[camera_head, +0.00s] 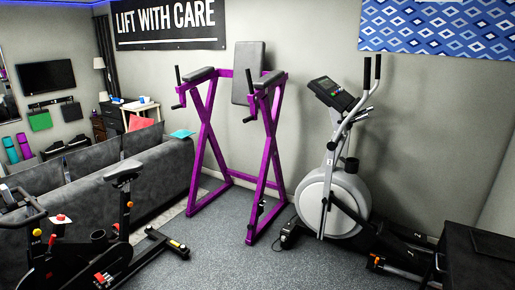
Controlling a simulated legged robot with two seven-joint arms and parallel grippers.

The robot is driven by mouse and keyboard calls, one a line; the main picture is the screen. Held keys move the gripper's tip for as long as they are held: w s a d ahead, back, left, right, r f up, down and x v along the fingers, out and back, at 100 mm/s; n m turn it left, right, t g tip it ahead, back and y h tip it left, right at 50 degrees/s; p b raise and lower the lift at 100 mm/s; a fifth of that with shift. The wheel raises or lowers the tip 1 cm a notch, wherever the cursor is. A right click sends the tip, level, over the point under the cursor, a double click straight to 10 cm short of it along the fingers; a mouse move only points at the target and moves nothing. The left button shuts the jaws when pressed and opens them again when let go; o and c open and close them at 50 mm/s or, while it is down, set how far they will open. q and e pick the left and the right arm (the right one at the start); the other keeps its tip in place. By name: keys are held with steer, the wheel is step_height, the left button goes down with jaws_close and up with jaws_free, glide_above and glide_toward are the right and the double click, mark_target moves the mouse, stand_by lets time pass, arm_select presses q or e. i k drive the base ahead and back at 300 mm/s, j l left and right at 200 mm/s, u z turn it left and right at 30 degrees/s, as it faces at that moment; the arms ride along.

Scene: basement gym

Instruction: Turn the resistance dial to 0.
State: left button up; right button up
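No part labelled as a resistance dial can be made out. An exercise bike (66,262) stands at the lower left, partly cut off by the picture edge. Any marks on the knob or console are too small to read. Neither of my grippers is in view.
A purple dip stand (269,150) stands between the bike and the elliptical. A grey sofa (160,170) is behind the bike. A black boxy object (462,262) fills the lower right corner. The grey floor (235,262) is clear at the front centre.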

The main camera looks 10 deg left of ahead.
mark_target(59, 217)
steer(key=i+j+u, duration=0.2)
steer(key=u, duration=0.3)
steer(key=i+u, duration=0.8)
steer(key=u, duration=0.15)
steer(key=i+l+u, duration=0.2)
steer(key=u, duration=0.3)
steer(key=i+l+u, duration=0.3)
steer(key=i, duration=0.2)
steer(key=i+l+u, duration=0.3)
steer(key=i, duration=0.2)
steer(key=i+l+u, duration=0.2)
steer(key=i, duration=0.35)
steer(key=i+l+u, duration=0.25)
steer(key=i, duration=0.25)
steer(key=i+j, duration=0.05)
steer(key=j, duration=0.05)
